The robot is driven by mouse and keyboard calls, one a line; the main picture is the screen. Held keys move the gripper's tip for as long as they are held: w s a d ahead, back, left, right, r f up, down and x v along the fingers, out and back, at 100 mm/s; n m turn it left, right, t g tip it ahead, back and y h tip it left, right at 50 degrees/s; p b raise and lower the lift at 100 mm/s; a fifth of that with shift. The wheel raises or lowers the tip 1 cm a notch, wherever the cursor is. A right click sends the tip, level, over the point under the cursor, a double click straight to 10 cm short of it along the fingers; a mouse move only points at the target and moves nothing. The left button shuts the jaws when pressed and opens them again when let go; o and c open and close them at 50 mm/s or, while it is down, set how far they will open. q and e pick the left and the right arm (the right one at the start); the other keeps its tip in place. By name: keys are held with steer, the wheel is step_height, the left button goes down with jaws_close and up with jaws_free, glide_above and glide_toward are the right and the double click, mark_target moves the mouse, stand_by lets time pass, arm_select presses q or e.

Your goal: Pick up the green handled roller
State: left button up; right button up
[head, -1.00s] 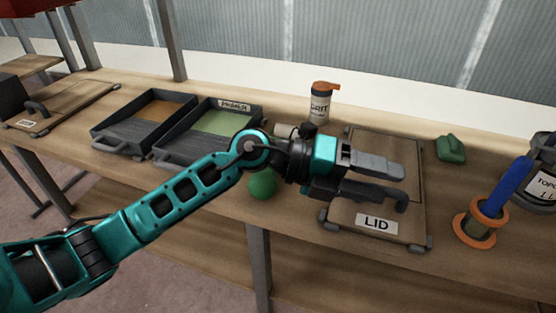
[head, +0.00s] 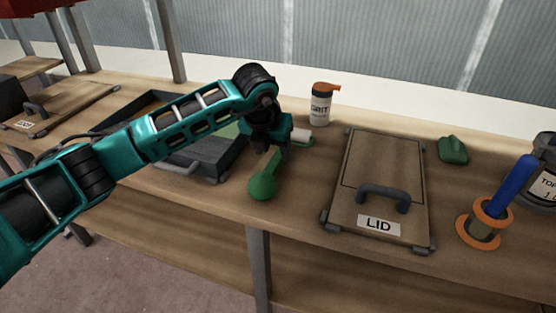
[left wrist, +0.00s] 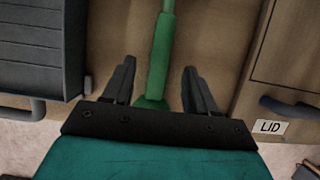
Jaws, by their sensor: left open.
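The green handled roller lies on the bench between the grey trays and the lid board. Its green handle (head: 263,186) ends in a round knob near the bench's front edge, and its pale roller head (head: 301,135) is towards the back. My left gripper (head: 274,150) points down over the handle. In the left wrist view the open fingers (left wrist: 158,85) stand on either side of the green handle (left wrist: 160,55), with a gap on both sides. The knob end is hidden there behind the gripper body. My right gripper is in no view.
The lid board (head: 405,165) with its dark handle lies to the right. A grit bottle (head: 322,105) stands behind. A grey tray (head: 205,160) is close on the left. A green block (head: 453,150) and a blue-handled tool in an orange-rimmed holder (head: 485,225) are farther right.

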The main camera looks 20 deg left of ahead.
mark_target(276, 157)
arm_select(q)
steer(key=shift+w+x, duration=0.2)
steer(key=shift+x, duration=2.85)
steer(key=shift+r, duration=0.1)
steer(key=shift+c, duration=0.2)
jaws_close()
